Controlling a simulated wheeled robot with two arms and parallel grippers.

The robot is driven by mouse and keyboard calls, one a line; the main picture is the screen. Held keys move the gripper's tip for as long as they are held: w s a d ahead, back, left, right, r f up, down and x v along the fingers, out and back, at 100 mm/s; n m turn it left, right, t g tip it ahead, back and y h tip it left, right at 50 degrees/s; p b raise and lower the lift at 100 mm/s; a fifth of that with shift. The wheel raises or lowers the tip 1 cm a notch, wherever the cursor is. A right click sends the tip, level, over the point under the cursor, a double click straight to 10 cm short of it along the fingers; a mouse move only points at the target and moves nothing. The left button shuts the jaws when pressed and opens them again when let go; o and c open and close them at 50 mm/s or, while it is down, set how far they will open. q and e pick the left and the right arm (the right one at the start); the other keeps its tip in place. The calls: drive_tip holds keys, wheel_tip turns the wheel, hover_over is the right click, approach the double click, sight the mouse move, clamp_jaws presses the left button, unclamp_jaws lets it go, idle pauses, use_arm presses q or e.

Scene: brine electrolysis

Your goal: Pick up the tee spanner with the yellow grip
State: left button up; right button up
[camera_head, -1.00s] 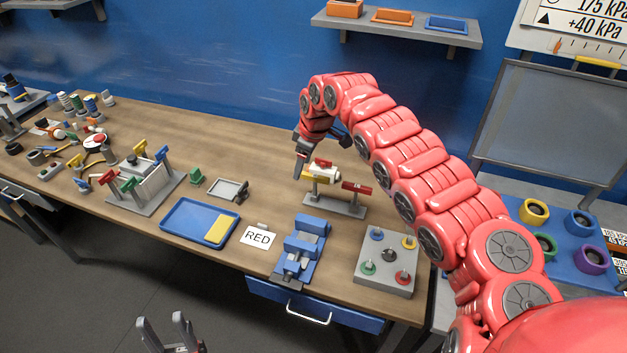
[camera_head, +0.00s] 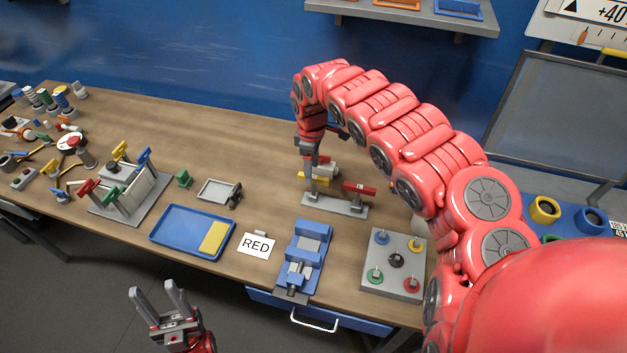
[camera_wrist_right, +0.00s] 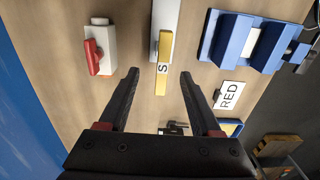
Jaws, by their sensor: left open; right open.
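The tee spanner with the yellow grip (camera_head: 313,178) stands in a grey rack (camera_head: 334,206) near the middle of the table. In the right wrist view its yellow grip (camera_wrist_right: 164,68) carries a letter S and lies between the two fingertips, seen from above. My right gripper (camera_wrist_right: 160,76) is open, with its fingers on either side of the grip; whether they touch it cannot be told. In the head view my right gripper (camera_head: 309,165) partly hides the grip. My left gripper (camera_head: 155,291) is open and empty in front of the table.
A red-gripped spanner (camera_head: 358,188) stands at the right of the same rack. A white block with a red handle (camera_wrist_right: 98,52) is close by. A blue vise (camera_head: 305,258), a RED card (camera_head: 256,244), a blue tray (camera_head: 166,243) and a grey peg plate (camera_head: 378,279) lie nearer the front edge.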

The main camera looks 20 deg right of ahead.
sight(313, 194)
wheel_tip(313, 194, down, 4)
drive_tip(key=shift+w+a+p, duration=0.1)
drive_tip(key=shift+p, duration=0.3)
drive_tip(key=shift+f, duration=0.3)
drive_tip(key=shift+f+p, duration=0.25)
drive_tip(key=shift+p, duration=0.15)
drive_tip(key=f+p, duration=0.1)
drive_tip(key=f, duration=0.2)
drive_tip(key=shift+s+f+p, duration=0.2)
drive_tip(key=shift+s+p, duration=0.15)
drive_tip(key=shift+f, duration=0.75)
drive_tip(key=shift+d, duration=0.2)
clamp_jaws()
